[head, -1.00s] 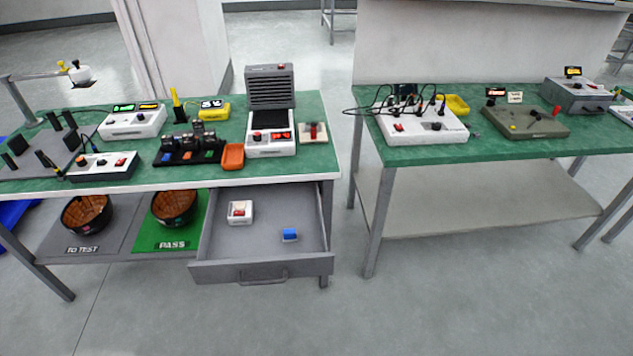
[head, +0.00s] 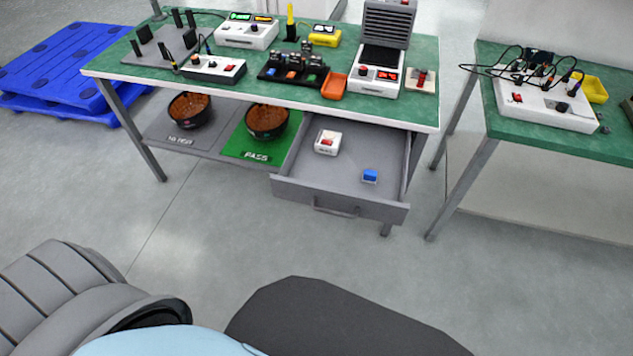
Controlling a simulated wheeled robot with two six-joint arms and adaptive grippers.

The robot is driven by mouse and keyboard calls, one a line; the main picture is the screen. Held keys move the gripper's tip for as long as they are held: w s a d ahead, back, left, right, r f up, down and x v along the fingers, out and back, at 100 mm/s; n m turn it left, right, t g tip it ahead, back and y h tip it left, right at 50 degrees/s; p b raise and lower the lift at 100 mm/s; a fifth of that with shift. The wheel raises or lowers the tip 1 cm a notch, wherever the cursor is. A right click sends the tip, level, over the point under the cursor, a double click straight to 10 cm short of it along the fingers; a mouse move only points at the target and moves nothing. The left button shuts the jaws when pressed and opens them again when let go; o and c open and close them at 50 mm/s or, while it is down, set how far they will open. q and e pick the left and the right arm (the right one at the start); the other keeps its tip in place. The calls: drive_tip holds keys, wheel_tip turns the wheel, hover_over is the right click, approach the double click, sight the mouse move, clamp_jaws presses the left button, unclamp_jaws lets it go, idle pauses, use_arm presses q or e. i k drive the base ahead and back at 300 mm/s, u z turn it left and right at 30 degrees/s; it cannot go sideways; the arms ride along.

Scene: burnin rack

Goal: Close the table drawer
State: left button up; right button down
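The table drawer (head: 305,187) is grey and pulled out below the right part of the green-topped table (head: 170,83). Its front panel carries a bar handle (head: 336,211) facing me. Inside lie a small white box with a red part (head: 327,142) and a small blue block (head: 369,176). Neither of my grippers shows in the head view. Parts of my own body fill the bottom left and bottom middle, well apart from the drawer.
Blue pallets (head: 62,70) lie on the floor at left. A lower shelf holds two dark bowls, one on a grey mat, one on a green PASS mat (head: 240,147). A second table (head: 560,140) stands at right. The floor before the drawer is clear.

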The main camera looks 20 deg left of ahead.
sight(331, 185)
drive_tip(key=u, duration=3.25)
drive_tip(key=i, duration=0.6)
drive_tip(key=z, duration=3)
drive_tip(key=k, duration=0.35)
drive_tip(key=u, duration=0.55)
